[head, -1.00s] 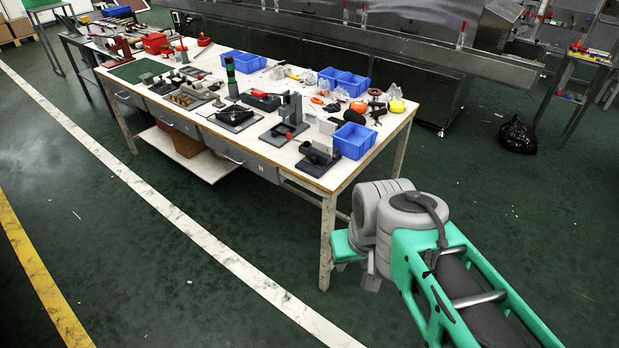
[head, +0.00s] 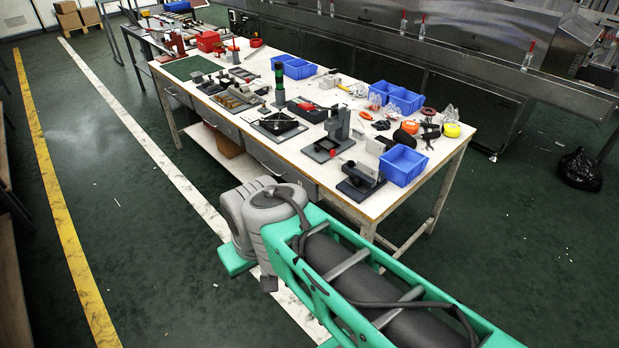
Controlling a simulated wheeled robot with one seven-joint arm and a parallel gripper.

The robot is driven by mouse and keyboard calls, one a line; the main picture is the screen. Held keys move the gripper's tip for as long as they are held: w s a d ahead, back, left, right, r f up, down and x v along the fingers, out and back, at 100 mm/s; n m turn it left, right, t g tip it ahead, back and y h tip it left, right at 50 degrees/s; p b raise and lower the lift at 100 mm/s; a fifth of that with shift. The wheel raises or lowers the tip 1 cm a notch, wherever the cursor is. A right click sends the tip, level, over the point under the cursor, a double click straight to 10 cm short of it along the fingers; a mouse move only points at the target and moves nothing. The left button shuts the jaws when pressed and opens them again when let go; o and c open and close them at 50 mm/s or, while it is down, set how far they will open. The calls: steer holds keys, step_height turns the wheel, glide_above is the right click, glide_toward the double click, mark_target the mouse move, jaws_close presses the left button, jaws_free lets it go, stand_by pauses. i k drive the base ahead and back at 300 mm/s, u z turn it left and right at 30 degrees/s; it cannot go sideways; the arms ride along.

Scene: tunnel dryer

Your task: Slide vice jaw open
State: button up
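A small dark grey fixture that looks like the vice (head: 360,184) sits at the near right corner of the white workbench (head: 262,150). It has a flat base and upright blocks. At this size I cannot tell how far apart its jaws stand. My green and grey arm reaches up from the lower right, with its grey joint in front of the bench's near side. My gripper's fingers do not show, so its opening and distance to the vice are hidden.
A blue bin (head: 402,167) stands right beside the vice. A dark press-like stand (head: 335,137) is behind it to the left. More blue bins (head: 397,97), tools and small parts crowd the bench. The green floor left of the bench is open. A black bag (head: 580,170) lies at right.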

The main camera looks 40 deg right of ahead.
mark_target(359, 175)
steer(key=u, duration=0.2)
steer(key=i, duration=1.05)
steer(key=z, duration=0.25)
